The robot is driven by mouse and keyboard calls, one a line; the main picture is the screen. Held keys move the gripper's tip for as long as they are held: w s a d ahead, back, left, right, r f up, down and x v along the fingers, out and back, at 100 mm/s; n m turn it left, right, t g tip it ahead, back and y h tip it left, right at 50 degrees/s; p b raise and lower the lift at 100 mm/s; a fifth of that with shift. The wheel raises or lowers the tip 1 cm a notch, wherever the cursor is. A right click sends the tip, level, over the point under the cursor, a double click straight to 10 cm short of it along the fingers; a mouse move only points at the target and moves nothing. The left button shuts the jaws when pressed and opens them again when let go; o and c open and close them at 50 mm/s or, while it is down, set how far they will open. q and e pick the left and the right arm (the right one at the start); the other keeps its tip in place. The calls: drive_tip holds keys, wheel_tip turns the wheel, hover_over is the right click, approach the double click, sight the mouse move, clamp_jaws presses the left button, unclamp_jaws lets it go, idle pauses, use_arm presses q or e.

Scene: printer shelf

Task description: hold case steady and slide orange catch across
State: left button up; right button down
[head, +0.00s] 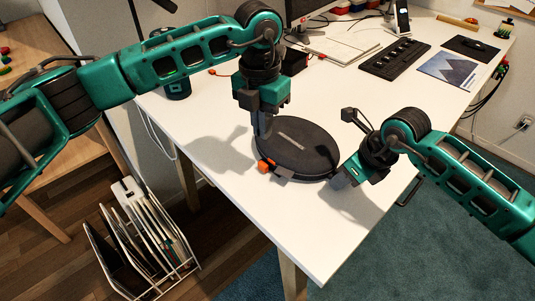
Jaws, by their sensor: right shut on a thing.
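The case (306,139) is a flat, round black disc lying on the white table near its front edge. The orange catch (265,165) sits on the left front rim of the case, beside a small grey piece. My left gripper (263,133) points down at the left edge of the case, just behind the catch. Its fingertips look apart from the catch, and I cannot tell whether they are parted. My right gripper (342,178) is at the right front rim of the case and is shut on it. Its fingers partly hide that rim.
The white table (215,140) is clear around the case. A keyboard (395,58), a dark mouse pad (470,47) and a picture sheet (448,71) lie at the back. A dark cup (178,86) stands behind my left arm. A file rack (142,245) stands on the floor.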

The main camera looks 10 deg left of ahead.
use_arm(q)
drive_tip(key=n, duration=0.2)
drive_tip(key=n+h, duration=0.1)
drive_tip(key=n, duration=0.1)
drive_tip(key=w+n, duration=0.1)
drive_tip(key=n, duration=0.1)
drive_tip(key=shift+a+r+h, duration=0.15)
drive_tip(key=shift+a+h, duration=0.25)
clamp_jaws()
drive_tip(key=n+h, duration=0.3)
drive_tip(key=n, duration=1.1)
hover_over(246, 163)
drive_tip(key=w+a, duration=0.1)
drive_tip(key=a, duration=0.1)
drive_tip(key=a+f+n+h, duration=0.2)
drive_tip(key=a+n, duration=0.4)
drive_tip(key=n, duration=0.6)
drive_tip(key=shift+a+f+t, duration=0.25)
drive_tip(key=shift+a+t, duration=0.1)
drive_tip(key=shift+t, duration=0.05)
drive_tip(key=x, duration=1)
drive_tip(key=shift+d, duration=0.25)
drive_tip(key=shift+s+d+r, duration=0.1)
drive_tip(key=shift+s+d, duration=0.35)
drive_tip(key=shift+d, duration=0.15)
drive_tip(key=shift+s+d, duration=0.45)
drive_tip(key=shift+d, duration=0.2)
drive_tip(key=shift+s+d, duration=0.2)
drive_tip(key=shift+d, duration=0.15)
